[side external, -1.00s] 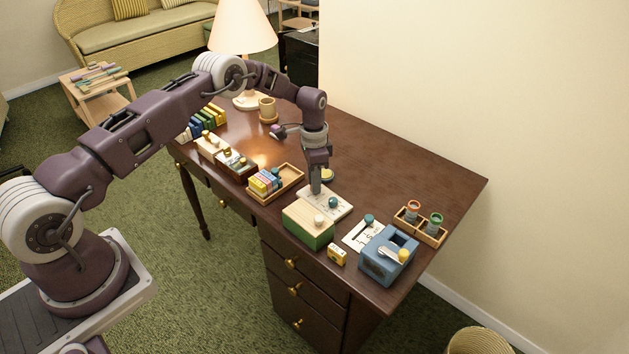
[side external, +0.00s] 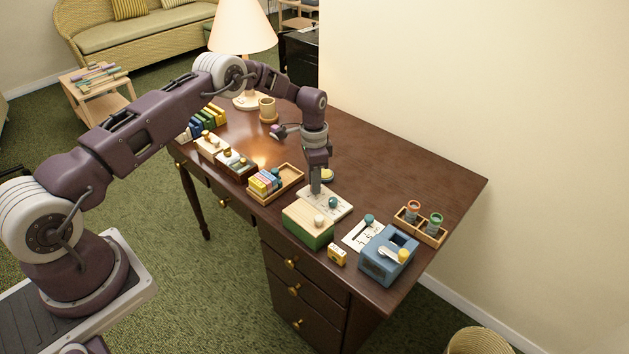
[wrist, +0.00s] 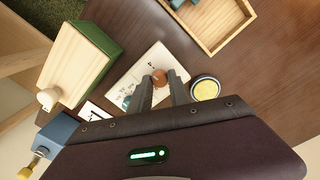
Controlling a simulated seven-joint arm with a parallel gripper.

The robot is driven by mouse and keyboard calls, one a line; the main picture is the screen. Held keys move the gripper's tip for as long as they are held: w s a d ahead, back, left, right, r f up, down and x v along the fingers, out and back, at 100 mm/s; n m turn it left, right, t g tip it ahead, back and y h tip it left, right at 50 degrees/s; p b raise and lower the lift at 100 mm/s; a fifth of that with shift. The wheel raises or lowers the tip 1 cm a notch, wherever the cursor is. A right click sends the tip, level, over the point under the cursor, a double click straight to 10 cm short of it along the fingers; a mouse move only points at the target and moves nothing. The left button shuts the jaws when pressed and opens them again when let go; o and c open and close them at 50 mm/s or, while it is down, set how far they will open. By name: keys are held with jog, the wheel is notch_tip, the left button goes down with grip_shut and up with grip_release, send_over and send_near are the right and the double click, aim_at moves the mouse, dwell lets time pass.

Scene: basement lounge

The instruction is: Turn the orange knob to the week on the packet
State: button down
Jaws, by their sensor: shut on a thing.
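The orange knob (wrist: 160,78) shows between my fingertips in the wrist view. It sits on a white panel (wrist: 123,72) with small dark markings too small to read. In the side view the panel (side external: 342,209) lies behind the green box, and my fingers hide the knob. My gripper (wrist: 161,88) points down and is shut on the orange knob. A teal knob (side external: 333,202) is on the same panel, close beside my fingers.
A green box with a wooden top (side external: 308,222) stands next to the panel. A blue box (side external: 381,268), a white slotted board (side external: 356,237) and a two-cup wooden rack (side external: 422,229) are to the right. A tray of packets (side external: 292,185) is to the left.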

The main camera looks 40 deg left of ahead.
jog(key=c, duration=1.2)
grip_release()
notch_tip(320, 180, up, 7)
jog(key=shift+w+a+r, duration=0.1)
jog(key=shift+a, duration=0.05)
